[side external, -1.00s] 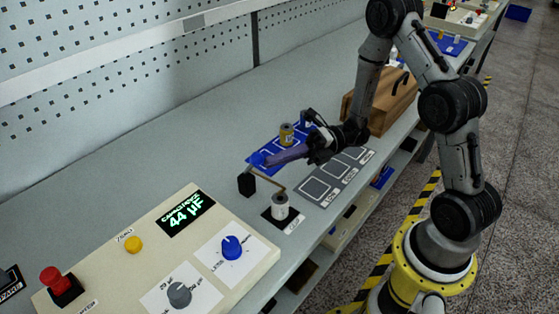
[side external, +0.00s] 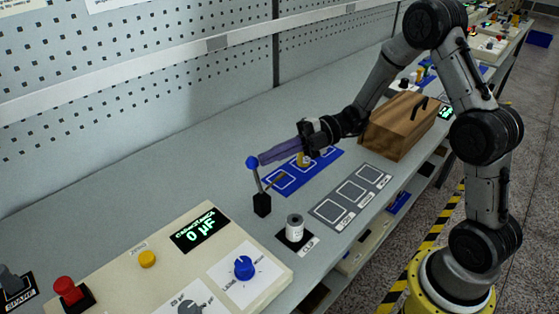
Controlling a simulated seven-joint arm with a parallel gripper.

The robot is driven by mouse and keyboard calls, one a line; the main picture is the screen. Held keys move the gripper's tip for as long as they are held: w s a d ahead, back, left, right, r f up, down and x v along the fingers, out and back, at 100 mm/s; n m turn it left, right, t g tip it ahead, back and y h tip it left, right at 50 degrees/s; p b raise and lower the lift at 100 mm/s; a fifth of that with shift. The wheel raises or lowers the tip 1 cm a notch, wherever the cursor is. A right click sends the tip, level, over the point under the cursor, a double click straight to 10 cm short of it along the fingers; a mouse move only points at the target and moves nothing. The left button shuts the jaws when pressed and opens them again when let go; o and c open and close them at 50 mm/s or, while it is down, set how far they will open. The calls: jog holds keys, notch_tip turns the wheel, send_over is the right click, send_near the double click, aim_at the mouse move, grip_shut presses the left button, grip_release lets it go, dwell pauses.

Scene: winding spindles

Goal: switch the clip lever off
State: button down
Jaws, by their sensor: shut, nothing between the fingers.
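The clip lever has a blue ball knob (side external: 252,162) on a thin dark rod rising from a black base (side external: 262,204). The rod stands nearly upright, leaning slightly left. The display (side external: 200,227) reads 0 µF.
A grey tray with outlined squares (side external: 350,196) and a wooden box (side external: 400,124) are to the right. The control panel (side external: 130,285) fills the front left. Bench left of the lever is clear.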

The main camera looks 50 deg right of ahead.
jog(key=shift+w+f, duration=0.25)
jog(key=shift+w, duration=1)
jog(key=shift+w, duration=0.1)
jog(key=r+v, duration=0.1)
jog(key=v, duration=0.9)
jog(key=shift+w, duration=0.2)
